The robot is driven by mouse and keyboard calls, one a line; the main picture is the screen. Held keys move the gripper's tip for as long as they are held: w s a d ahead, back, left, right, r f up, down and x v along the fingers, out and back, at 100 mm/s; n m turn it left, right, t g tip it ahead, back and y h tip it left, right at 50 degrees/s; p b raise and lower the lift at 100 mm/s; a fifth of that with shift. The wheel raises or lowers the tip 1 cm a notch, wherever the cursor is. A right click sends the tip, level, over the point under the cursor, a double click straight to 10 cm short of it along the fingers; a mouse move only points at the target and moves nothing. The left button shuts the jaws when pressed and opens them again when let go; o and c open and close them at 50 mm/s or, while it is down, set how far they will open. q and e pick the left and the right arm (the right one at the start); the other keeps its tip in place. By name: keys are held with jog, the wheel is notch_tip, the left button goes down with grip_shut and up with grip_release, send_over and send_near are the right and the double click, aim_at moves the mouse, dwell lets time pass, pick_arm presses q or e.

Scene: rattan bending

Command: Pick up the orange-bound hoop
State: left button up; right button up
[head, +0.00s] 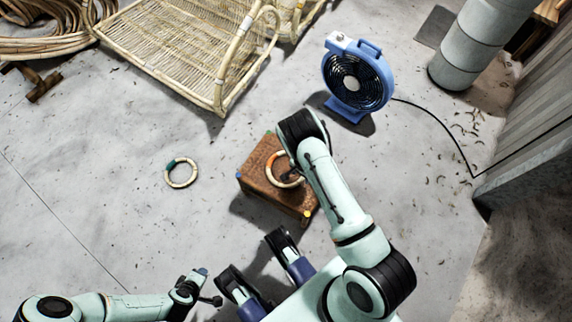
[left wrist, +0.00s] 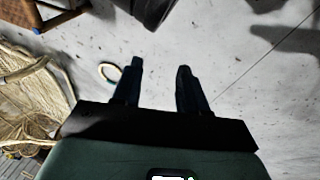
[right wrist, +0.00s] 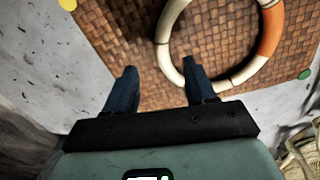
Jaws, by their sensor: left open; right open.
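The orange-bound hoop (head: 272,162) is a pale ring with an orange wrap. It lies on the brown woven top of a low stool (head: 256,183), partly hidden by my right arm. In the right wrist view its orange part (right wrist: 271,30) is at the upper right. My right gripper (right wrist: 158,70) is open over the stool. The hoop's left rim shows between its fingertips, close to the right finger, which overlaps the rim. I cannot tell the height gap. My left gripper (left wrist: 160,68) is open and empty above the floor, away from the stool.
A second hoop (head: 180,184) with a teal wrap lies on the floor left of the stool. A blue fan (head: 354,80) stands behind, its black cable running right. A rattan chair (head: 190,45) and cane coils (head: 45,40) are at the back left. Floor left of the stool is mostly clear.

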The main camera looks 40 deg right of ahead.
jog(key=shift+w+f+b, duration=0.15)
jog(key=shift+f+b, duration=0.4)
jog(key=shift+f, duration=0.85)
jog(key=shift+w+f+b, duration=0.15)
jog(key=shift+f+b, duration=0.35)
jog(key=shift+f, duration=0.85)
pick_arm(q)
jog(key=shift+g, duration=0.7)
jog(key=s+f, duration=0.3)
jog(key=shift+s+a+f, duration=0.3)
jog(key=shift+s+f, duration=0.05)
pick_arm(e)
grip_shut()
